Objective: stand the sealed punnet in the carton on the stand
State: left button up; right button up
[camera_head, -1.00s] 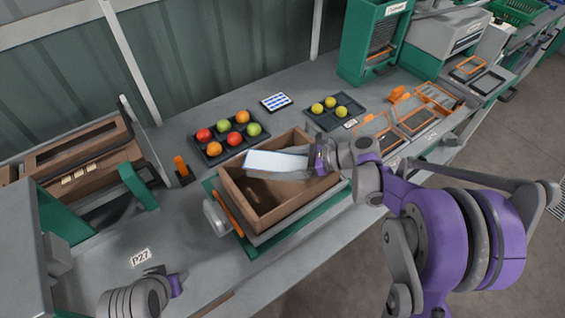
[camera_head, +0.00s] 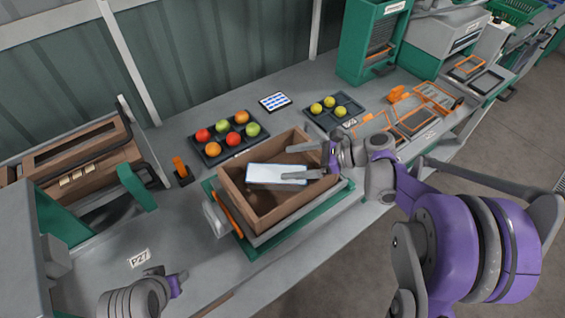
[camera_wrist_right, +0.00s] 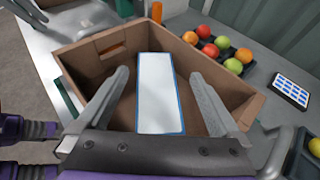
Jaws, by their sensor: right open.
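The sealed punnet (camera_head: 272,174), with a pale film top and a blue rim, is inside the open brown carton (camera_head: 262,217). The carton sits on the green and grey stand (camera_head: 300,222). The punnet also shows in the right wrist view (camera_wrist_right: 158,95), lying along the carton between my spread fingers. My right gripper (camera_head: 306,162) is open at the carton's right end, its fingers apart on either side of the punnet and not touching it in the wrist view (camera_wrist_right: 163,92). The punnet's underside is hidden. My left gripper (camera_head: 180,283) is at the lower left, its fingers barely showing.
Orange frames (camera_head: 415,115) are at right.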

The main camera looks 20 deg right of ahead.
jog(key=v, duration=0.8)
jog(key=shift+s+d, duration=0.2)
jog(key=shift+s, duration=0.05)
dwell(0.8)
